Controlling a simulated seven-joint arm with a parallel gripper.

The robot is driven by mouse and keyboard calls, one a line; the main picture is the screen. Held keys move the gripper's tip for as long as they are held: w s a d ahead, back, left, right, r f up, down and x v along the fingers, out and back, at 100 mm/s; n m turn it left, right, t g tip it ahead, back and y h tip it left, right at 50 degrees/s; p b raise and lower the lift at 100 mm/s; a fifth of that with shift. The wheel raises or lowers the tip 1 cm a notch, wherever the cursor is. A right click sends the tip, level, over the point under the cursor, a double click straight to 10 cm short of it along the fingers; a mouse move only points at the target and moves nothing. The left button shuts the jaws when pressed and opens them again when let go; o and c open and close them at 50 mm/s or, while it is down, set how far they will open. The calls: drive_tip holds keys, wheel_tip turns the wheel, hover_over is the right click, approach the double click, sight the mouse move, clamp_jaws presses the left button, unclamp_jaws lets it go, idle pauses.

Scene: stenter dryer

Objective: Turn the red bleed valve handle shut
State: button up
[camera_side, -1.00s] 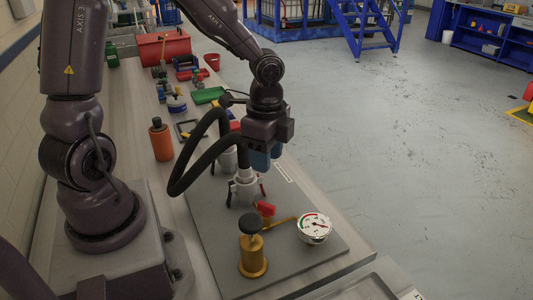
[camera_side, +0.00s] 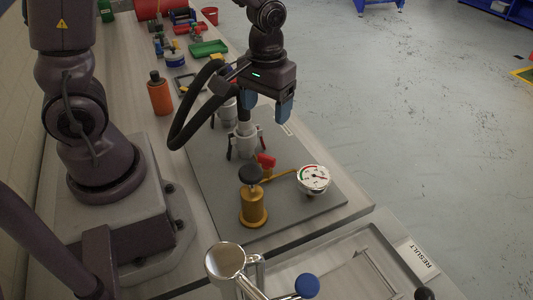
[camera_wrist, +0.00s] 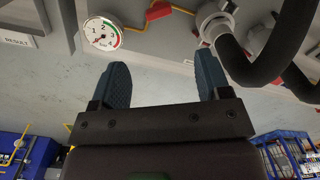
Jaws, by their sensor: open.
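The red bleed valve handle (camera_side: 266,160) sits on a thin yellow pipe between a brass cylinder with a black knob (camera_side: 253,205) and a round white gauge (camera_side: 314,179). In the wrist view the red handle (camera_wrist: 158,10) is at the top edge, partly cut off, with the gauge (camera_wrist: 103,33) to its left. My gripper (camera_side: 266,118) is open and empty, its two blue fingers apart, above the plate and behind the handle in the side view. In the wrist view my gripper (camera_wrist: 162,62) has clear space between its fingers; the handle lies beyond the fingertips, untouched.
A pale fitting (camera_side: 245,140) with a thick black hose (camera_side: 188,130) stands close to the handle. The grey plate (camera_side: 295,215) has bare room around the gauge. A metal jug (camera_side: 225,262) is at the front; an orange bottle (camera_side: 160,97) is behind left.

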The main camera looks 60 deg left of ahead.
sight(266, 156)
drive_tip(key=shift+n, duration=0.9)
wheel_tip(266, 156, down, 13)
drive_tip(key=shift+d, duration=0.1)
drive_tip(key=c, duration=0.9)
